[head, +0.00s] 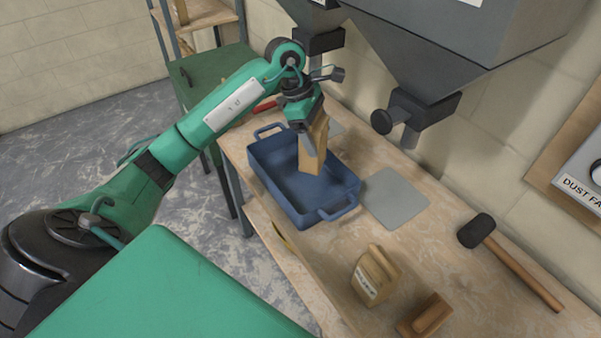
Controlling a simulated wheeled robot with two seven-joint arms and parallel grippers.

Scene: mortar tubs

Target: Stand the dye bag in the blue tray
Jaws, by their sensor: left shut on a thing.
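The blue tray (265,162) stands on the workbench, with a handle at each end. My left gripper (304,118) is above the tray and shut on a tan paper bag (312,155), which I take to be the dye bag. The bag is close to upright, slightly tilted, with its lower end inside the tray's outline. I cannot tell whether its bottom touches the tray floor. A second tan bag with a white label (375,275) stands on the bench nearer the front. My right gripper is not in view.
A grey flat plate (396,198) lies right of the tray. A mallet (510,260) and a wooden block-like tool (425,315) lie on the bench (440,260). Grey hoppers (420,50) with outlets hang above the back of the bench, close to my left gripper.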

